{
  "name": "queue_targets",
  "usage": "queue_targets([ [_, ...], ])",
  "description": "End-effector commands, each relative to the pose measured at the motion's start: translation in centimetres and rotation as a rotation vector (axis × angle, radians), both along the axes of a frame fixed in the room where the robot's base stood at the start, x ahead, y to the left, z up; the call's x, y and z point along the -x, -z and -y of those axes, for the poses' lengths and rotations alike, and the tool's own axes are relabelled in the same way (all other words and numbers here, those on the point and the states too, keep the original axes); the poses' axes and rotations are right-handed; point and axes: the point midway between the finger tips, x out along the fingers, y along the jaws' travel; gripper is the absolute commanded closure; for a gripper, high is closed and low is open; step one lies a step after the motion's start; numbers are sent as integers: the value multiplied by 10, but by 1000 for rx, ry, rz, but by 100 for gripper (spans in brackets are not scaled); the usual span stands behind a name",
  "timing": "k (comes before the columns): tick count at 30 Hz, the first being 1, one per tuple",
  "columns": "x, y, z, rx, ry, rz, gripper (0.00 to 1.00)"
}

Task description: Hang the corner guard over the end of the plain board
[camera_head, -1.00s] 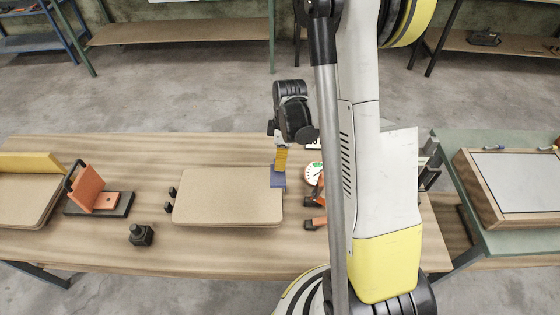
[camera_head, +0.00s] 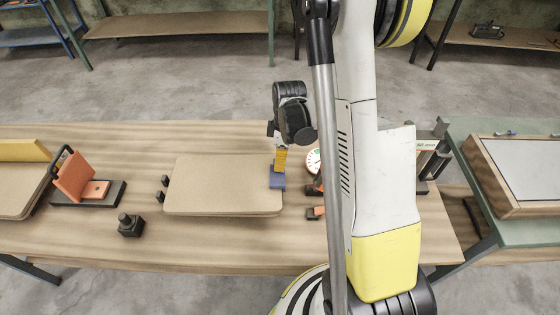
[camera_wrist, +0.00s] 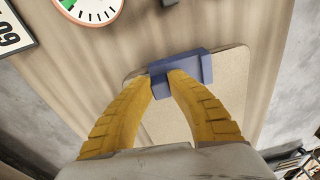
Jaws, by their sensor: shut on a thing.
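The blue corner guard (camera_head: 277,181) is at the right end of the tan plain board (camera_head: 220,186). My gripper (camera_head: 280,164) is shut on it from above, with its yellow fingers pressed on the guard's upper part. In the wrist view the guard (camera_wrist: 195,68) lies across the board's end edge, and the board (camera_wrist: 168,125) shows between the fingers. I cannot tell whether the guard rests on the board or is just above it. The board's stack lies flat, with rounded corners.
An orange bracket on a dark base (camera_head: 88,188) and a black knob block (camera_head: 130,225) stand left of the board. A second board with a yellow bar (camera_head: 22,150) is at far left. A round dial (camera_head: 313,161) and orange clamps are close on the right, partly behind my arm.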

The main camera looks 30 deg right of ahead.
Motion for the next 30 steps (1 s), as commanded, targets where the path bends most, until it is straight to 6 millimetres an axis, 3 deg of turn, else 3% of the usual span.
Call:
queue_targets([
  [24,0,11,0,0,0,0,100],
  [25,0,10,0,0,0,0,71],
  [26,0,10,0,0,0,0,62],
  [30,0,10,0,0,0,0,58],
])
